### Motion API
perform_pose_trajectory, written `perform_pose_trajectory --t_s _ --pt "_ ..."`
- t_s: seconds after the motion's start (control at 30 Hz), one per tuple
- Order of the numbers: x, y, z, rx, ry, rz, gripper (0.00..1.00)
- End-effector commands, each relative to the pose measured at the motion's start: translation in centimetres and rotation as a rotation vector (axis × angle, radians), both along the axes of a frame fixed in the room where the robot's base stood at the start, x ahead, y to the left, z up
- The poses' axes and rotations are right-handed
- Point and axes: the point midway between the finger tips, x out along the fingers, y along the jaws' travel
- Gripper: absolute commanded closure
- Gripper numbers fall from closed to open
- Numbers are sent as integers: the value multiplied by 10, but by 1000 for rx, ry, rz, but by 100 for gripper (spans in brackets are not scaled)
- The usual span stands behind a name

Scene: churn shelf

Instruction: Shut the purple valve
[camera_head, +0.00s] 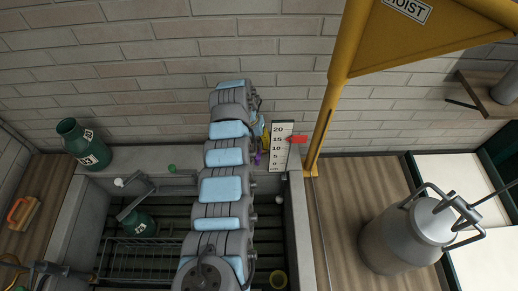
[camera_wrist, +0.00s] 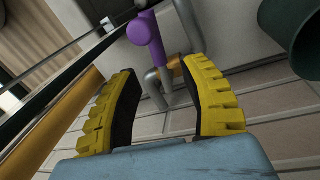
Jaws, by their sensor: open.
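The purple valve (camera_wrist: 146,35) has a rounded handle above a bent grey pipe (camera_wrist: 157,88) in the wrist view. In the head view only a small purple part (camera_head: 257,158) shows beside my arm, left of the scale board. My gripper (camera_wrist: 160,70) is open, with its two yellow-padded fingers apart and nothing held between them. The valve lies beyond the fingertips, roughly in line with the gap between them; I cannot tell any contact. In the head view my arm hides most of the gripper.
A scale board (camera_head: 281,150) and red flag (camera_head: 298,140) stand right of the valve, near the yellow hoist post (camera_head: 322,125). A green can (camera_head: 85,150) stands on the left ledge. Another green can (camera_head: 139,226) is in the trough. A metal churn (camera_head: 400,240) stands right.

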Motion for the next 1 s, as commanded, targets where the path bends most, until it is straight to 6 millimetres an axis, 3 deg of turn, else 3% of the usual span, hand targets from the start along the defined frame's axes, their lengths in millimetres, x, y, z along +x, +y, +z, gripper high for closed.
perform_pose_trajectory --t_s 0.4,0.83,1.0 --pt "-3 -7 -34 0 4 -1 56" --pt "-3 -7 -38 -1 2 0 55" --pt "-3 -7 -38 -1 2 0 100"
